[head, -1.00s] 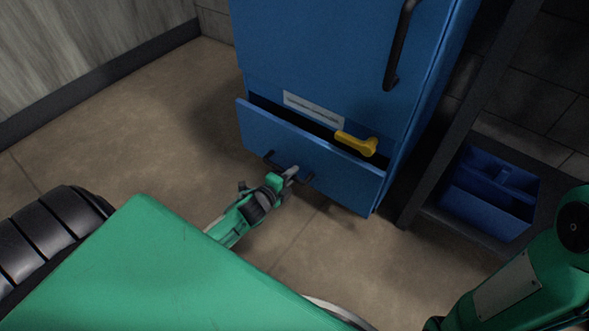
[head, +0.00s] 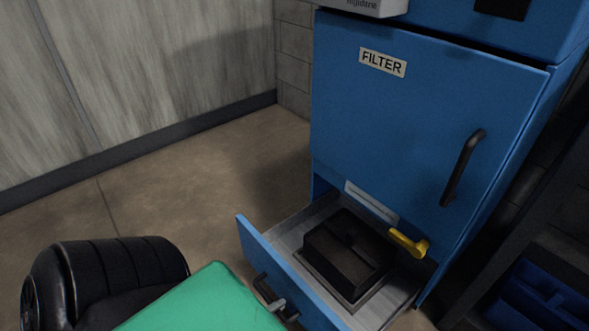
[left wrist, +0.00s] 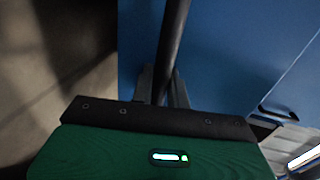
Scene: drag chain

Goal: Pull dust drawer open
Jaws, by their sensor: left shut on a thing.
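The blue dust drawer (head: 254,246) at the foot of the blue filter cabinet (head: 410,120) stands well open. A dark brown box-like bin (head: 346,254) sits inside it. My left gripper (head: 277,304) is at the black drawer handle (head: 262,286), mostly hidden behind my green body. In the left wrist view, my left gripper (left wrist: 163,86) has its grey fingers closed around the black handle bar (left wrist: 174,38), against the blue front. My right gripper is not in view.
A yellow lever (head: 408,243) sits on the cabinet above the drawer's right side. A black door handle (head: 462,167) stands higher up. A blue tray (head: 540,295) is at the lower right. Bare floor (head: 190,225) lies left of the drawer.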

